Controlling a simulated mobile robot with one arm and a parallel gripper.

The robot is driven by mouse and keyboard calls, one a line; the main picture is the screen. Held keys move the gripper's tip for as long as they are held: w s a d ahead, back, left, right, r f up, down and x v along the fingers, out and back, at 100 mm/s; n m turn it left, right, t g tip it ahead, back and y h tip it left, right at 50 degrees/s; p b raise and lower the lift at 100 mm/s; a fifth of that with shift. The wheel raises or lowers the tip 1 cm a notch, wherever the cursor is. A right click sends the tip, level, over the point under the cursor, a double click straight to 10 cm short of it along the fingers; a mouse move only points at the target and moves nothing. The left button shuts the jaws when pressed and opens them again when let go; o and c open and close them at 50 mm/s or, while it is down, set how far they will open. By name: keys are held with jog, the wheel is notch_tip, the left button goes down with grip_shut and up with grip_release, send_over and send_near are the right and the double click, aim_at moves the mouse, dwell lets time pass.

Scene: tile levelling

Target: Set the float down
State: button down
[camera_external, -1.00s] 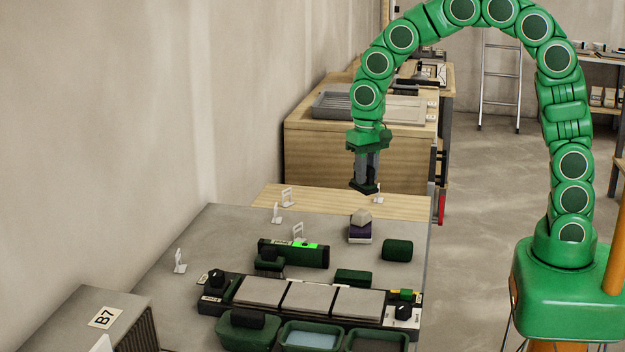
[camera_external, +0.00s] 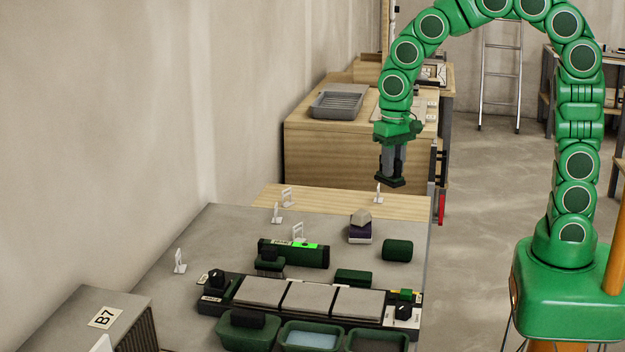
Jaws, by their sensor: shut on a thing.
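My gripper (camera_external: 392,168) points down at the end of the green arm, in the air at the far right part of the workbench. It is shut on a small dark, flat-bottomed thing (camera_external: 390,182), which looks like the float. It is level or nearly so and clear of any surface below. The grip itself is too small to see in detail. The grey bench top (camera_external: 215,232) with its wooden far strip (camera_external: 335,202) lies below and nearer.
Three grey tiles (camera_external: 308,298) lie in a row on a dark base.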

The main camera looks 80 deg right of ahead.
jog(key=a+n, duration=0.9)
jog(key=a, duration=1.2)
jog(key=w+a+f, duration=0.1)
jog(key=w+f, duration=0.2)
jog(key=w, duration=0.1)
jog(key=w+a+f, duration=0.2)
jog(key=w+f, duration=0.1)
jog(key=w, duration=0.1)
jog(key=w+a+f, duration=0.2)
jog(key=w+f, duration=0.1)
jog(key=w, duration=0.1)
jog(key=shift+w+a+f, duration=0.15)
jog(key=shift+w, duration=0.1)
jog(key=shift+w+a+f, duration=0.1)
jog(key=shift+w+f, duration=0.15)
jog(key=shift+f, duration=1.5)
jog(key=shift+f, duration=0.1)
jog(key=c, duration=0.9)
grip_release()
